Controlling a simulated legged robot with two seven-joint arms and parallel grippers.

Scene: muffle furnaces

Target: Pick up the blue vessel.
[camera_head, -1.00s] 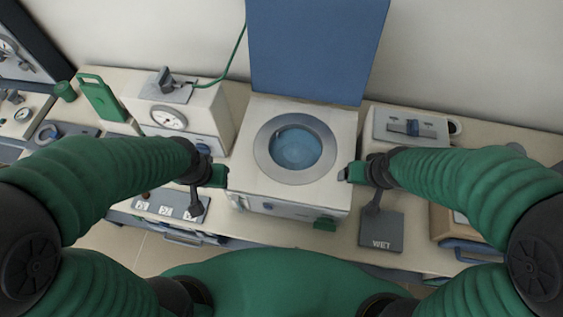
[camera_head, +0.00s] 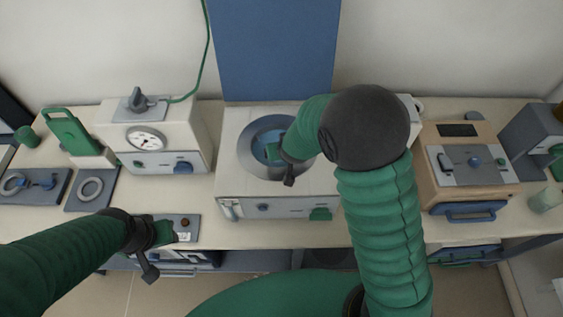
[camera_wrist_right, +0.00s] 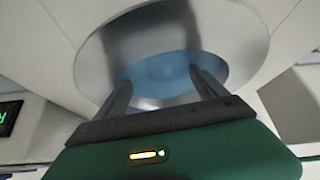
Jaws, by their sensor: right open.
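A round opening with a wide metal rim (camera_head: 246,163) sits in the top of the white furnace box (camera_head: 232,190). Blue shows inside it, which I take for the blue vessel (camera_head: 259,147); its full shape is hidden by the rim and my right gripper. In the right wrist view the blue vessel (camera_wrist_right: 165,66) lies beyond my fingers. My right gripper (camera_head: 272,152) reaches over the opening; in the right wrist view it is open (camera_wrist_right: 160,82), its two fingers apart with nothing clearly between them. My left gripper (camera_head: 170,234) is near the bench's front edge, its jaws unclear.
A blue panel (camera_head: 278,50) stands upright behind the furnace box. A white unit with a dial (camera_head: 150,140) stands to the left. A box with a grey top (camera_head: 472,165) stands to the right. Flat grey plates (camera_head: 70,203) lie at the left.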

